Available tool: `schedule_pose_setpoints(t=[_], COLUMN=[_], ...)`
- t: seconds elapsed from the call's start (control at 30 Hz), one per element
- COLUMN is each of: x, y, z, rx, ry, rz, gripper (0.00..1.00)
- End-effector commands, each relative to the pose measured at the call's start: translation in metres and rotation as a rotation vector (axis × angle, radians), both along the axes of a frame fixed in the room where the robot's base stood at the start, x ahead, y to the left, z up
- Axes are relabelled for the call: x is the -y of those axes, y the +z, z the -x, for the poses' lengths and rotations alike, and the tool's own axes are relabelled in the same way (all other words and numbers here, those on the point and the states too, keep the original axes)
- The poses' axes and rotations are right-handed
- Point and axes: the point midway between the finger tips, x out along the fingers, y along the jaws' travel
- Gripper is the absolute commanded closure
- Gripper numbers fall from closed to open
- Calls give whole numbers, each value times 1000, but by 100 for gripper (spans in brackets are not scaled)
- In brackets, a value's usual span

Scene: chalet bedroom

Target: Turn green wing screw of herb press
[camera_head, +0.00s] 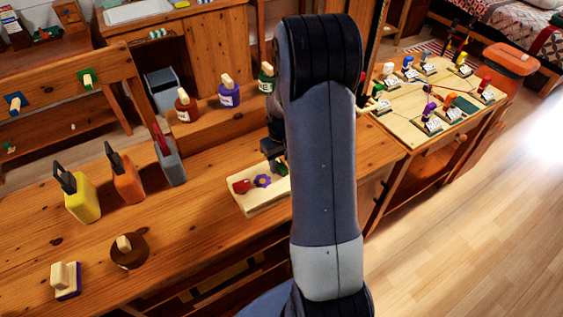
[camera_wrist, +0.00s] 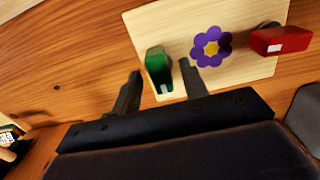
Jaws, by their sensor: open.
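The green wing screw (camera_wrist: 158,66) stands on a pale wooden board (camera_wrist: 245,75), near the board's left edge in the wrist view. My gripper (camera_wrist: 160,72) is open, with one fingertip on each side of the green screw; I cannot tell whether either touches it. In the head view my gripper (camera_head: 277,160) is over the far right part of the board (camera_head: 262,203), partly hidden by my arm. A bit of green (camera_head: 282,169) shows below the jaws there.
A purple flower-shaped knob (camera_wrist: 211,46) and a red knob (camera_wrist: 281,40) sit on the same board, right of the green screw in the wrist view. Yellow (camera_head: 82,197), orange (camera_head: 125,177) and grey (camera_head: 168,160) containers stand on the bench to the left. Bottles stand on a raised shelf behind.

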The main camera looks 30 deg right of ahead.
Motion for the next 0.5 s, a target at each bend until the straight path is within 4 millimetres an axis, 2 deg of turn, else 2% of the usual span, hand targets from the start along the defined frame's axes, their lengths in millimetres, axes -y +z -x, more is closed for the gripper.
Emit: schedule_pose_setpoints(t=[0.1, 0.37, 0.5], x=[0, 0, 0], y=[-6, -7, -7], z=[0, 0, 0], rx=[-1, 1, 0], ry=[0, 0, 0], rz=[0, 0, 0], gripper=[58, 58, 68])
